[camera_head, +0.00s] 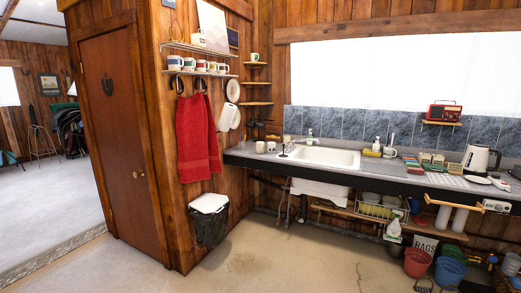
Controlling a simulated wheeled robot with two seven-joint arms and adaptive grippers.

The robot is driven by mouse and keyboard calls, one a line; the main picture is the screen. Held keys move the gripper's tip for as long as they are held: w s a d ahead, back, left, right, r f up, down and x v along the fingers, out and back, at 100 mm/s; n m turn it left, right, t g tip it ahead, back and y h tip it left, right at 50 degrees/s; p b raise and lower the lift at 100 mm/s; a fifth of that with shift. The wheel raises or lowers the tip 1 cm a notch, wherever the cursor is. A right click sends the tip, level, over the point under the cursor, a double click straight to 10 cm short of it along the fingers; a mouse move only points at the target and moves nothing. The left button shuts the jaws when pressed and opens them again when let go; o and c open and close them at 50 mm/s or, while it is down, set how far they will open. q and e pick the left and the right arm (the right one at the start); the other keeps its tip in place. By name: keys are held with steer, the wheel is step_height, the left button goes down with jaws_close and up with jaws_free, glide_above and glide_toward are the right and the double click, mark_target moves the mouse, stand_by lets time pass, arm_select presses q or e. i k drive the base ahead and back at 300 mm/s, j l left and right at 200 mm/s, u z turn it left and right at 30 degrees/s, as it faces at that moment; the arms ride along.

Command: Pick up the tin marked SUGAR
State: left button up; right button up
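I cannot make out a tin marked SUGAR, and small labels are too small to read. Several small coloured containers (432,160) stand in a group on the right part of the dark counter (372,183), left of the white kettle (478,158); I cannot tell whether any is the tin. Neither of my grippers shows in this view.
A white sink (325,157) is set in the counter. Mugs (200,66) stand on a wall shelf, with red towels (197,138) below. The floor before the counter is clear.

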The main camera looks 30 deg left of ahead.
mark_target(198, 39)
steer(key=u, duration=1.35)
